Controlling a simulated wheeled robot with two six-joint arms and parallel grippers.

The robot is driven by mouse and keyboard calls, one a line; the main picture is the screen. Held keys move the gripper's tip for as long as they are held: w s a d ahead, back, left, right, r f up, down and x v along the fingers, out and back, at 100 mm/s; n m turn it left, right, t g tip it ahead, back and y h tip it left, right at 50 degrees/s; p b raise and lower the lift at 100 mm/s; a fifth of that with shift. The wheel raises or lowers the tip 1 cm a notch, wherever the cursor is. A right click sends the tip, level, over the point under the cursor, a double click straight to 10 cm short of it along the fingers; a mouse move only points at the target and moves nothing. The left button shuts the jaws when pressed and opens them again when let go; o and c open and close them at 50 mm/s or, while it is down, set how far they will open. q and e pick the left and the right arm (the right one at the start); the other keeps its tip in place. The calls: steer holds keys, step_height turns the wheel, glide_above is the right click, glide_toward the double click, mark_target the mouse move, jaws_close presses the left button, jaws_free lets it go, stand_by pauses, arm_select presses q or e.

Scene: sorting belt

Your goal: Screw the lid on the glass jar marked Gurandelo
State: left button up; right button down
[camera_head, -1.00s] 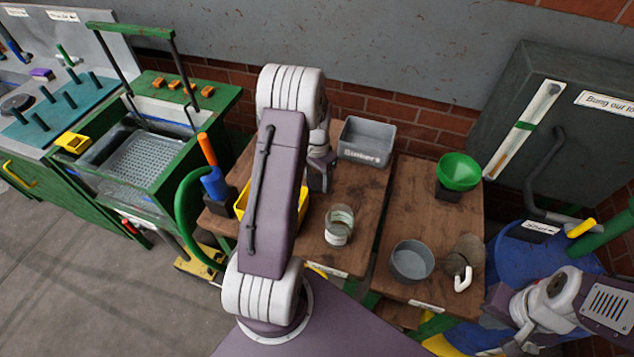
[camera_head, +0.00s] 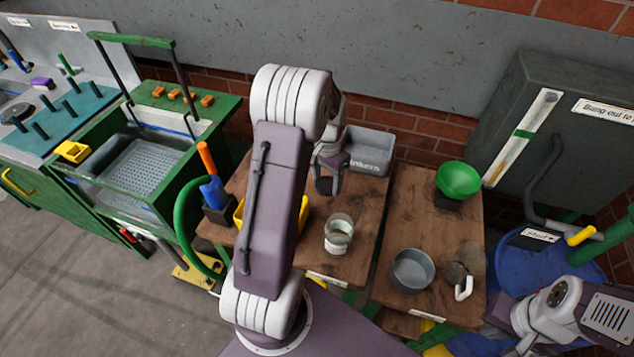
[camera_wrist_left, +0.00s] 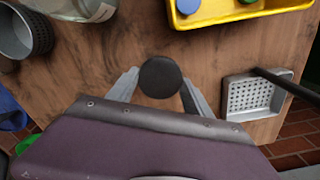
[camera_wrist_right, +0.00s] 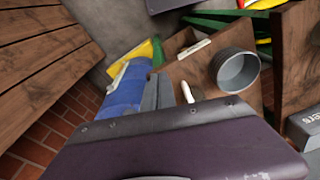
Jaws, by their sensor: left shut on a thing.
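A dark round lid (camera_wrist_left: 160,77) is held between the fingers of my left gripper (camera_wrist_left: 158,88). In the head view the lid (camera_head: 324,186) is above the middle table, behind the glass jar and apart from it. The glass jar (camera_head: 338,236) stands upright and open on that table, with a pale label too small to read. What looks like its side shows at the top of the left wrist view (camera_wrist_left: 95,9). My right gripper (camera_wrist_right: 157,93) looks shut and empty; its fingertips are hidden in the head view.
A grey bin (camera_head: 367,152) stands behind the jar; a yellow tray (camera_wrist_left: 230,10) is partly hidden by my left arm.

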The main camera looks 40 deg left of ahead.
arm_select(q)
steer(key=d+r, duration=0.4)
steer(key=d, duration=0.3)
steer(key=shift+s+d+r, duration=0.35)
steer(key=shift+d, duration=0.05)
